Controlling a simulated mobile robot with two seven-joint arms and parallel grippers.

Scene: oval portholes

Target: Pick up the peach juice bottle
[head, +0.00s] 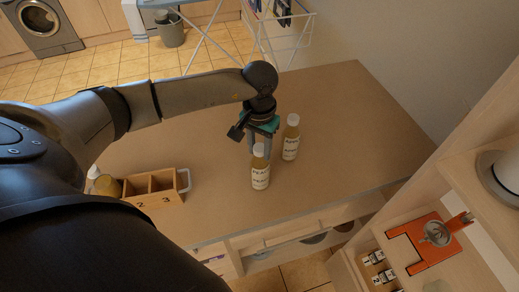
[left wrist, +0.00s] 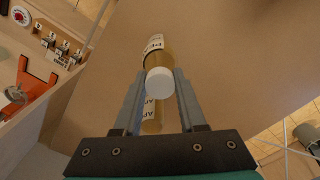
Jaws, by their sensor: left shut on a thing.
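The peach juice bottle (head: 261,172) is upright, with a white cap, yellowish juice and a white label starting "PE". My left gripper (head: 254,146) reaches down to it from above and is shut on its upper part. In the left wrist view the peach juice bottle (left wrist: 157,48) sits between the tips of the left gripper (left wrist: 160,76). A similar apricot-labelled bottle (head: 291,138) stands just behind and to the right, apart from the gripper. Its "AP" label (left wrist: 151,112) shows past the white cap in the left wrist view. I cannot tell whether the peach bottle touches the table. My right gripper is out of view.
The brown table (head: 340,110) has free room behind and right of the bottles. A wooden box with numbered compartments (head: 158,187) stands at the left. A wire rack stands beyond the table.

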